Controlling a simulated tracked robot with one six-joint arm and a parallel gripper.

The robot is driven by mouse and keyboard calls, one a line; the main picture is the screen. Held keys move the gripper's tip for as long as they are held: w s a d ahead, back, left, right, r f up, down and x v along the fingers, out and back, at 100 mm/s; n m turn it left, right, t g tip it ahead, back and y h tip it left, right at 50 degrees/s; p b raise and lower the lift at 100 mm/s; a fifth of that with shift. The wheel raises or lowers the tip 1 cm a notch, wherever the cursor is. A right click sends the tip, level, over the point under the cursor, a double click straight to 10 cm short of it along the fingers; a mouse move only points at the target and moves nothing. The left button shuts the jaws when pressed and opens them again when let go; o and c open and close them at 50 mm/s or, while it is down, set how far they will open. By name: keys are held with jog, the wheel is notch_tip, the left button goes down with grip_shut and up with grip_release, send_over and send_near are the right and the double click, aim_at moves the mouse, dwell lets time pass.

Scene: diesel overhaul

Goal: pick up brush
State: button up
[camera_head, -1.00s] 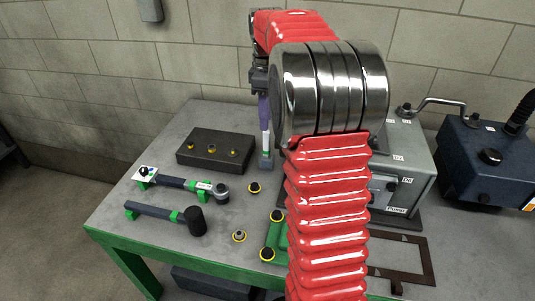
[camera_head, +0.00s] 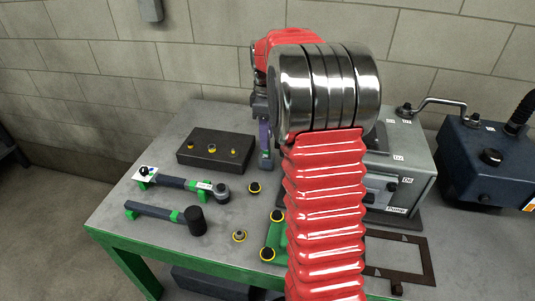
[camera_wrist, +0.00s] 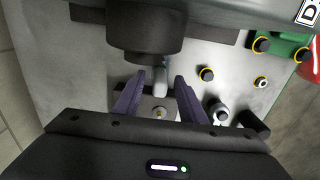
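My gripper (camera_wrist: 160,80) has two purple fingers, spread apart. Between their tips is a pale, slim upright piece (camera_wrist: 161,76), which looks like part of the brush, with a gap on each side. In the head view my gripper (camera_head: 264,143) points down at the back of the bench, right of the black block. A small grey-green piece (camera_head: 266,161) shows just below the fingers. My arm covers much of this spot, and I cannot make out the brush's full shape.
The black block (camera_head: 214,141) with small fittings stands left of my gripper. A torque wrench (camera_head: 184,183) and a mallet (camera_head: 165,213) lie front left. A grey pump box (camera_head: 402,165) stands on the right. A dark cylinder (camera_wrist: 130,35) is close by in the wrist view.

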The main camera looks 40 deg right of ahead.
aim_at(266, 156)
notch_tip(266, 156, down, 3)
jog(key=shift+f, duration=0.15)
jog(key=shift+c, duration=0.2)
dwell(0.3)
grip_shut()
